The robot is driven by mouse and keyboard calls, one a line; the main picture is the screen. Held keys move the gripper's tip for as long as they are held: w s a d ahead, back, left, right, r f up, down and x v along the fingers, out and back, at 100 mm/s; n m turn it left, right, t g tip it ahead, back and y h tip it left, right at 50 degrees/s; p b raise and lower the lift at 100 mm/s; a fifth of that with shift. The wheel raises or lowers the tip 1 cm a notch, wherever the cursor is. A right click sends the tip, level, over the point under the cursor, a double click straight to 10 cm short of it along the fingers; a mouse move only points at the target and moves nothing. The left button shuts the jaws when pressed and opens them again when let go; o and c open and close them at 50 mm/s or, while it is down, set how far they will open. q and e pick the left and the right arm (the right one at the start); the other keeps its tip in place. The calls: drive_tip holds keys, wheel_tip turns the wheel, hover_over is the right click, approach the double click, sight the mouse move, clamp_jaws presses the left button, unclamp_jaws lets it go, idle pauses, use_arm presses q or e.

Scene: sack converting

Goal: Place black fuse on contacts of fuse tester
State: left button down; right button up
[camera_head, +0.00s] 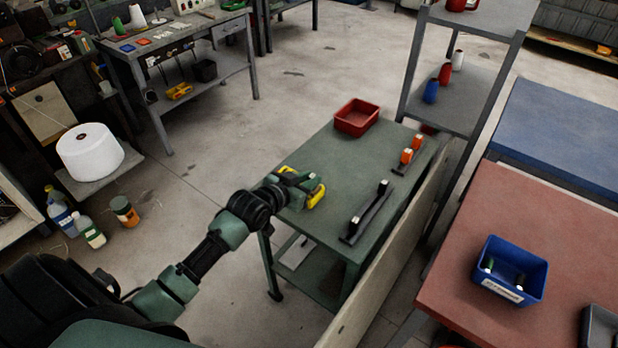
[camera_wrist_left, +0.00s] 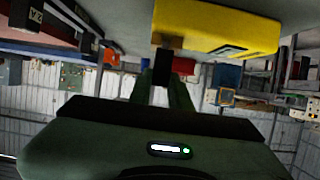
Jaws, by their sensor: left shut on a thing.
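My left gripper (camera_head: 301,182) reaches over the near left edge of the green table. In the left wrist view its green fingers (camera_wrist_left: 162,75) are shut on a small black piece (camera_wrist_left: 161,66), which looks like the black fuse. A tan end shows at its tip, right by a yellow device (camera_wrist_left: 215,27), probably the fuse tester. In the head view the yellow device (camera_head: 317,196) is beside the fingers and partly hidden by them. Its contacts cannot be made out, nor whether the fuse touches it. My right gripper is not in view.
On the green table (camera_head: 345,165) are a red bin (camera_head: 357,117), a black bar with upright ends (camera_head: 366,213) and orange blocks on dark bases (camera_head: 408,155). A grey shelf (camera_head: 470,95) stands behind. A blue bin (camera_head: 508,272) is on the red bench (camera_head: 560,240).

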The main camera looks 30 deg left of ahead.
use_arm(q)
drive_tip(key=c, duration=1.3)
unclamp_jaws()
drive_tip(key=shift+r, duration=0.3)
drive_tip(key=v, duration=1.2)
drive_tip(key=shift+r, duration=0.25)
